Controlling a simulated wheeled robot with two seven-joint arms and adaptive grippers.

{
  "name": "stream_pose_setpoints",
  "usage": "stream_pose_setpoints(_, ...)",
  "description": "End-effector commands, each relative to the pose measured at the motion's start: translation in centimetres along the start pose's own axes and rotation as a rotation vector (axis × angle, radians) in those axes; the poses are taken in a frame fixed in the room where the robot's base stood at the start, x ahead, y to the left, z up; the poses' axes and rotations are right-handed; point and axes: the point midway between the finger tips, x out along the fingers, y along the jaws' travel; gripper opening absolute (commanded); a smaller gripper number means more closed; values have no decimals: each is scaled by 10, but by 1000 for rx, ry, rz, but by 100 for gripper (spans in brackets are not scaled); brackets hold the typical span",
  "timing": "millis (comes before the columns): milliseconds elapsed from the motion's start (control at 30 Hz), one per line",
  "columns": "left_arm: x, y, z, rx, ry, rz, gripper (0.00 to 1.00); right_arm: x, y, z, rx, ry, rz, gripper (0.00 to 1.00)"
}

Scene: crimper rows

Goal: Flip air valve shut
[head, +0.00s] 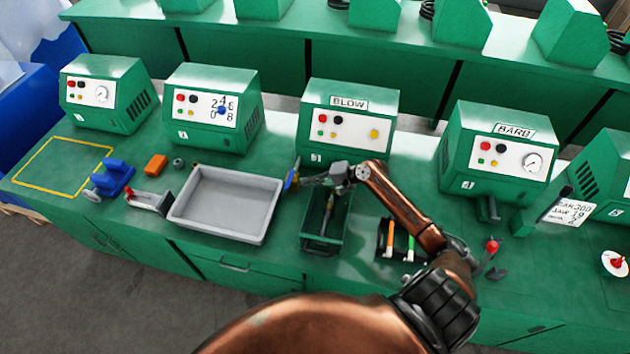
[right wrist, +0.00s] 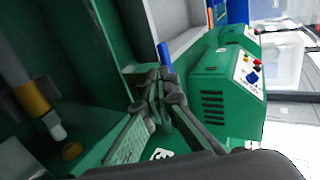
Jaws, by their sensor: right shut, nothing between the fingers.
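A small blue lever (head: 291,179) with a yellow part, which looks like the air valve handle, stands between the grey tray and the machine labelled BLOW (head: 350,122). In the right wrist view the blue lever (right wrist: 164,56) stands just beyond my fingertips. My right gripper (head: 304,182) reaches in from the right, its fingers pointing left toward the lever. In the right wrist view the gripper (right wrist: 157,80) is shut and empty. I cannot tell whether its tips touch the lever. The valve body is mostly hidden. My left gripper is not in view.
A grey tray (head: 222,236) lies left of the gripper. An open green box (head: 322,246) with a dark tool stands below it. A black holder (head: 382,252) with orange and green-marked sticks is to the right. More green machines line the bench, including BARB (head: 500,150).

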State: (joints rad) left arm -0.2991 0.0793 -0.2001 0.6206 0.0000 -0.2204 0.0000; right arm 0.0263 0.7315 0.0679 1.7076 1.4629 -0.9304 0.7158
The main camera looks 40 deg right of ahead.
Motion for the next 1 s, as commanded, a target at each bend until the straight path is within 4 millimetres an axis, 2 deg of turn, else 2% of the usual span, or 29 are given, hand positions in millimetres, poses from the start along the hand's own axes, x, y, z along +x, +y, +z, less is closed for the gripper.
stream_pose_setpoints(133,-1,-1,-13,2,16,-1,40,25,-1,0,1,-1,-1,0)
stream_pose_setpoints(300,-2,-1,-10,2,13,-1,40,41,0,-1,1,2,0,0)
stream_pose_setpoints(567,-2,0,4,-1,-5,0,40,46,1,0,1,2,1,0)
stream_pose_setpoints(833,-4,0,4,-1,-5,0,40,48,-1,1,2,4,0,0)
stream_pose_setpoints(1000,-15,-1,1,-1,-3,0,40,61,-11,7,10,15,-1,0)
